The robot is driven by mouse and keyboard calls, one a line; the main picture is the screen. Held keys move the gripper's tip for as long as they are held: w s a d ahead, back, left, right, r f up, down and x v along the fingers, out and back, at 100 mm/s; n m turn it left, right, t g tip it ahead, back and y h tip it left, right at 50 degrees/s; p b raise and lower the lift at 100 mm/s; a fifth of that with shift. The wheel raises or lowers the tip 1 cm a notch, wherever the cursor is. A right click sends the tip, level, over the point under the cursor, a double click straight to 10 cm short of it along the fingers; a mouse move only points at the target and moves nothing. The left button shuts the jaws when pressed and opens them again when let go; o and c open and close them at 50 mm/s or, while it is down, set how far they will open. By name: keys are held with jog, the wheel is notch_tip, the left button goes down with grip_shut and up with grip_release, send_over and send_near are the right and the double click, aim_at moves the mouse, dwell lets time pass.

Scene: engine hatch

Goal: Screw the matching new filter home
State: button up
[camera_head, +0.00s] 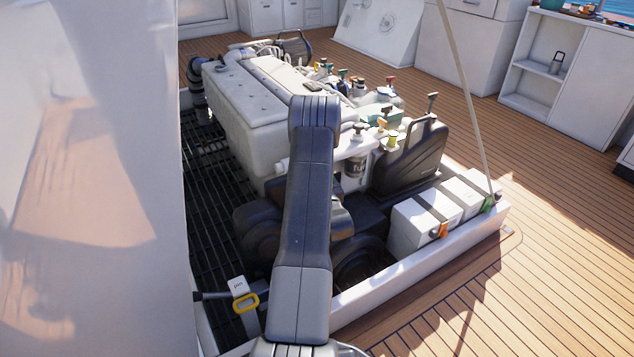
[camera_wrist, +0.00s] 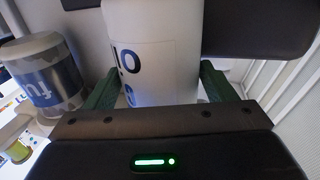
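A white cylindrical filter (camera_wrist: 152,50) with dark letters that look like "oi" stands between the two green fingers of my gripper (camera_wrist: 158,88) in the wrist view. The fingers lie against both its sides, so my gripper appears shut on it. Its top runs out of the picture, so I cannot tell whether it meets a mount. A second canister (camera_wrist: 43,75), silver-white with a blue band reading "fu", is to its left, apart from my gripper. In the head view a canister (camera_head: 355,166) hangs beside the engine (camera_head: 245,125); my arm hides my gripper there.
A dark panel with a handle (camera_head: 412,158) stands right of the engine. White boxes (camera_head: 412,226) with dark bands line the hatch's right side. A dark grating (camera_head: 207,215) lies left, with a yellow-handled tool (camera_head: 246,303) near it. A slanting strut (camera_head: 465,85) rises at right.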

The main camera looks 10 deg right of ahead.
jog(key=shift+o, duration=1.4)
jog(key=shift+f, duration=0.1)
jog(key=shift+h, duration=0.3)
jog(key=shift+s+a+m+h, duration=0.1)
jog(key=shift+a+m+h, duration=0.1)
jog(key=shift+m+h, duration=1.6)
jog(key=shift+h, duration=0.4)
